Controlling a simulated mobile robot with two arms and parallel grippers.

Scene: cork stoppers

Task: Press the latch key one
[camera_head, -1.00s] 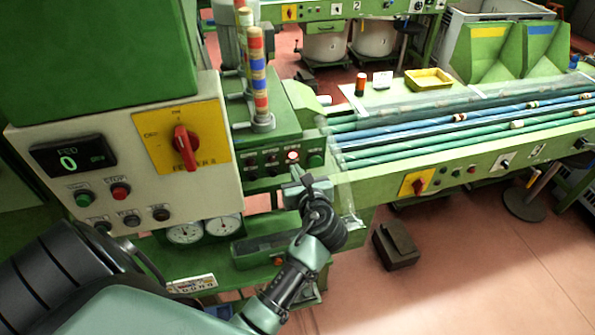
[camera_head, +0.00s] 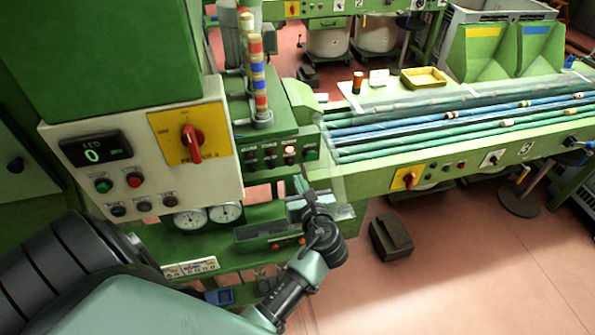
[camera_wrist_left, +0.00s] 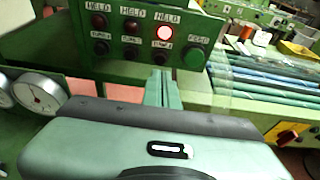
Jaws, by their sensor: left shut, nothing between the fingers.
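A small green control panel (camera_head: 270,156) carries an upper row of lamps, a lower row of dark keys and a green button. It also shows in the left wrist view (camera_wrist_left: 115,73), where the right lamp (camera_wrist_left: 164,32) glows. The dark keys (camera_wrist_left: 131,53) sit below the lamps. Their labels are too blurred to tell which is latch key one. My left gripper (camera_head: 304,178) is shut and empty, just below and in front of the panel's right part. In the wrist view its fingertips (camera_wrist_left: 160,76) point at the area under the right dark key (camera_wrist_left: 162,56), seemingly apart from it. My right gripper is out of view.
A white control box (camera_head: 140,150) with a red rotary switch (camera_head: 191,141) stands at the left. A striped column (camera_head: 258,85) rises behind the panel. Conveyor lanes (camera_head: 420,130) with cork-like pieces run right. A dark block (camera_head: 390,237) lies on the floor.

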